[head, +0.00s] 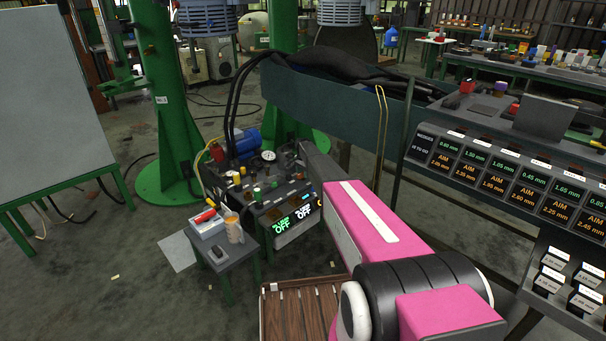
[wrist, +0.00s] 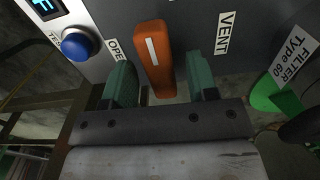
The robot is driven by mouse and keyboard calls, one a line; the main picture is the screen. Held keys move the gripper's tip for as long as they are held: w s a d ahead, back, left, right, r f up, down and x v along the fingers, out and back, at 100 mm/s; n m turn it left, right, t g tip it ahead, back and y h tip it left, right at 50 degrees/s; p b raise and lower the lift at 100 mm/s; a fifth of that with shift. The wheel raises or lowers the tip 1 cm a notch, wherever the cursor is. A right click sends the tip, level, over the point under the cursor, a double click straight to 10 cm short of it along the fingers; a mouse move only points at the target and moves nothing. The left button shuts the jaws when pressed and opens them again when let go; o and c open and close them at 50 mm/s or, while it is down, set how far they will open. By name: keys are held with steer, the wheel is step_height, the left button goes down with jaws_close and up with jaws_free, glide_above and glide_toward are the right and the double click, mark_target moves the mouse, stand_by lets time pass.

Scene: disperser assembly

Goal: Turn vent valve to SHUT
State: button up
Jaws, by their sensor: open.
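The vent valve's orange lever (wrist: 154,55) is in the wrist view, upper middle, with a white stripe along it. It points up and slightly left in the picture. A VENT label (wrist: 225,33) is to its right. A partly hidden label reading "OPE" (wrist: 114,49) is to its left; no SHUT label is visible. My gripper (wrist: 161,78) is open, with one green finger on each side of the lever. I cannot tell whether either finger touches it. In the head view my pink arm reaches towards the pump unit (head: 272,206) and hides the valve and gripper.
A blue button (wrist: 76,44) and a lit display (wrist: 46,7) are left of the valve. A FILTER label (wrist: 292,55) and green part (wrist: 272,92) are at the right. In the head view a small side table (head: 228,262) stands left of the unit.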

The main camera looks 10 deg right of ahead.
step_height(320, 180, up, 11)
steer(key=shift+f, duration=0.2)
stand_by(0.3)
steer(key=s+r+n, duration=0.2)
steer(key=s+n, duration=0.1)
steer(key=s, duration=1.6)
steer(key=s+r+n, duration=0.2)
steer(key=s+n, duration=0.2)
steer(key=s, duration=1.5)
steer(key=s+r+n, duration=0.2)
steer(key=s+n, duration=0.2)
steer(key=s, duration=1.5)
steer(key=shift+s+r, duration=0.2)
steer(key=shift+r, duration=0.05)
steer(key=shift+d, duration=0.1)
